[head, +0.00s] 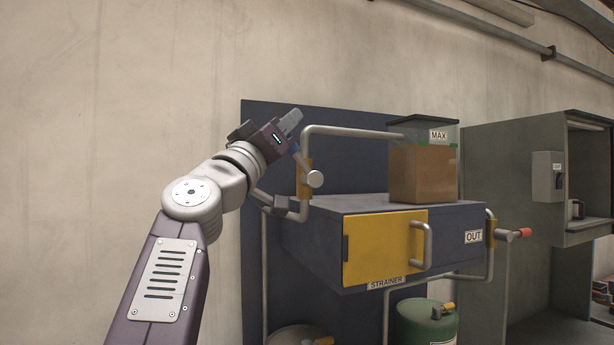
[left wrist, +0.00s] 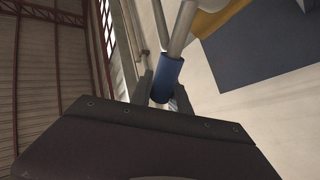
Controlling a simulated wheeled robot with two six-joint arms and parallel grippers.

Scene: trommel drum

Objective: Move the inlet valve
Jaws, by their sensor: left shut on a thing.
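The inlet valve (head: 304,178) has a yellow body on the grey pipe at the left of the tank unit. Its round hub (head: 315,179) faces out, and a lever runs up and left from it to a blue grip (head: 296,148). My left gripper (head: 291,131) is at that grip, its fingers partly hidden by its own body. In the left wrist view the blue grip (left wrist: 166,80) sits between the two fingers, which are shut on it, with the grey lever rod (left wrist: 182,28) running upward beyond. My right gripper is in neither view.
A yellow strainer door (head: 385,247) with a handle is on the tank front. A clear box marked MAX (head: 424,172) holds brown contents. An outlet valve with a red grip (head: 524,232) is at the right. A green canister (head: 427,322) stands below. Bare wall lies left.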

